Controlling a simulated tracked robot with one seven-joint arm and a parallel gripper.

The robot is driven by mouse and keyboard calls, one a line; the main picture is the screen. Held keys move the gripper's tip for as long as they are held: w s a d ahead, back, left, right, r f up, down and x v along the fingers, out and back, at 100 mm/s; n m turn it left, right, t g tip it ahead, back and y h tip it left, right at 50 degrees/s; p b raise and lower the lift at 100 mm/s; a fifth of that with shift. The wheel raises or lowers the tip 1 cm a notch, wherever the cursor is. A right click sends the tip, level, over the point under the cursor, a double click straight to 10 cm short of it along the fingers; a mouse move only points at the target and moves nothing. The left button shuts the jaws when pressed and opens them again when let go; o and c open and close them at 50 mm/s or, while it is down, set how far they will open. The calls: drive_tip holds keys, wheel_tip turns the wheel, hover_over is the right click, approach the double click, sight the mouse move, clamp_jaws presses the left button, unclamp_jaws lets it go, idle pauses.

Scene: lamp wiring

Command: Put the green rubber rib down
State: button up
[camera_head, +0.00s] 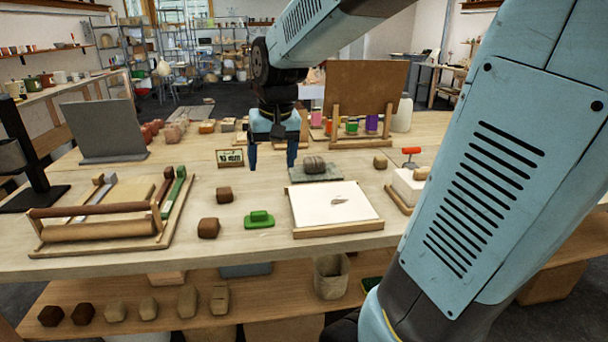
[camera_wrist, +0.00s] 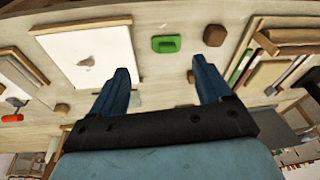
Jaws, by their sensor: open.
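The green rubber rib (camera_head: 259,219) lies on the wooden table (camera_head: 262,258), between a brown block and the framed white slab. In the wrist view the rib (camera_wrist: 166,44) lies flat with a dark slot or raised part on it, beyond my fingertips. My gripper (camera_head: 272,160) hangs above the table, farther back than the rib and apart from it. Its two blue fingers are wide apart with nothing held between them, as the wrist view of the gripper (camera_wrist: 160,68) also shows.
The framed white slab (camera_head: 330,206) is right of the rib. Brown blocks (camera_head: 208,228) and a wooden tool tray (camera_head: 60,252) with a roller are to the left. A small sign (camera_head: 230,158) and a grey slab bearing a lump (camera_head: 315,168) stand near my gripper.

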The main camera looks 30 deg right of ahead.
drive_tip(key=s+r+n+t, duration=0.1)
drive_tip(key=s+r+t, duration=0.1)
drive_tip(key=s, duration=1.2)
drive_tip(key=shift+s+d+r+n+t, duration=0.15)
drive_tip(key=shift+s+r+n+t, duration=0.1)
drive_tip(key=shift+n+t, duration=0.15)
drive_tip(key=shift+w, duration=0.1)
